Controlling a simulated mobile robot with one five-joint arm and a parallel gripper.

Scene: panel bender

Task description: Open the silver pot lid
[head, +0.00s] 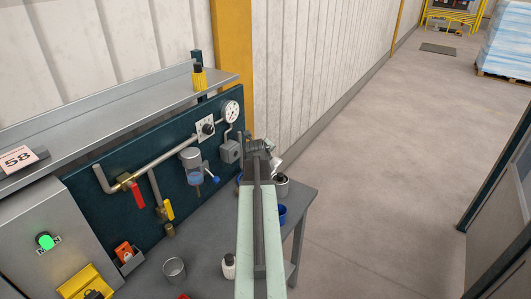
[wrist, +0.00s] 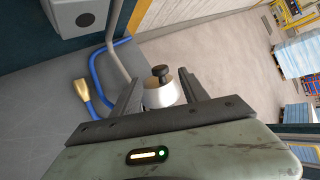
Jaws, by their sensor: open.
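The silver pot (head: 281,187) stands at the far right end of the grey workbench, partly hidden by my gripper in the head view. In the wrist view the pot (wrist: 161,97) shows between my fingers, with a dark round knob (wrist: 161,71) on its lid. The lid looks closed. My gripper (wrist: 160,88) is open and empty, with one finger to each side of the pot in the picture. I cannot tell how far the fingertips are from it. In the head view my gripper (head: 270,158) is over the bench's right end.
A blue hose (wrist: 93,75) with a brass end lies left of the pot. A dark panel with pipes, valves and a gauge (head: 231,111) stands behind the bench. A white bottle (head: 228,266) and a metal cup (head: 174,270) stand nearer. The floor to the right is clear.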

